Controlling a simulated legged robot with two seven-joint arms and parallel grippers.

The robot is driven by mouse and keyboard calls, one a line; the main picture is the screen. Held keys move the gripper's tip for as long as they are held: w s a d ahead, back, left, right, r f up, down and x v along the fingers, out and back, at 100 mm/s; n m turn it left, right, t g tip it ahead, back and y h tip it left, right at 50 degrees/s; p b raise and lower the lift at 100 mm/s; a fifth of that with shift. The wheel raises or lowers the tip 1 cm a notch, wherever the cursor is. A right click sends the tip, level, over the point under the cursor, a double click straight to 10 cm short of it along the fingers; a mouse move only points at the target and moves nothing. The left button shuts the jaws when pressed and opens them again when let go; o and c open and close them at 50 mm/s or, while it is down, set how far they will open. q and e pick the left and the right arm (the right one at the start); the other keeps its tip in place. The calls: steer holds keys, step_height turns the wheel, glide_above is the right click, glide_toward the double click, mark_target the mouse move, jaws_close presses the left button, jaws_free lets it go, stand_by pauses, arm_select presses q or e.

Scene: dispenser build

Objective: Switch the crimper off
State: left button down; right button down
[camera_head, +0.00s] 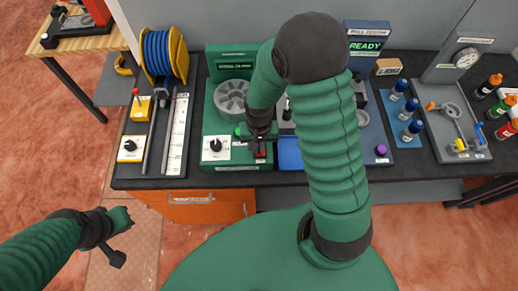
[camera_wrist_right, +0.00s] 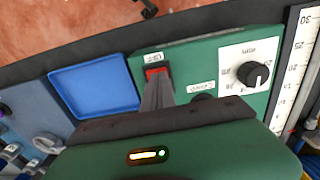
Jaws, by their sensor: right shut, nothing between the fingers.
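The crimper appears to be the green machine (camera_head: 222,165) with a round grey wheel and a small lit display, its text too small to read. Its front panel (camera_wrist_right: 215,60) fills the upper middle of the wrist view. A red switch (camera_wrist_right: 155,73) sits on it below a small label; whether it is on or off cannot be told. My right gripper (camera_wrist_right: 158,88) is shut and empty, its fingertips right at the switch, apparently touching it. It also shows in the head view (camera_head: 261,143). My left gripper (camera_head: 119,235) hangs left of the bench, its jaw state unclear.
A black knob (camera_wrist_right: 253,74) on a white dial is beside the switch. A blue tray (camera_wrist_right: 95,92) adjoins the panel. A ruler (camera_head: 177,135) and blue coil (camera_head: 163,53) lie left. A READY display (camera_head: 366,46) and several bottles stand right.

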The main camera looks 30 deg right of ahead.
steer(key=shift+a, duration=0.1)
steer(key=r+p, duration=0.1)
steer(key=d+r+p, duration=0.1)
steer(key=shift+r+p, duration=0.35)
steer(key=shift+p, duration=0.05)
steer(key=shift+r+p, duration=0.35)
steer(key=shift+r, duration=0.05)
steer(key=r+p, duration=0.3)
steer(key=shift+a+r, duration=0.15)
steer(key=shift+a, duration=0.1)
steer(key=shift+d, duration=0.15)
steer(key=s+a+r+n+t+b, duration=0.1)
steer(key=s+a+n+b, duration=0.3)
steer(key=b, duration=0.5)
steer(key=shift+s+a+n+t, duration=0.15)
steer(key=shift+a+n+t, duration=0.1)
steer(key=shift+n+t, duration=0.75)
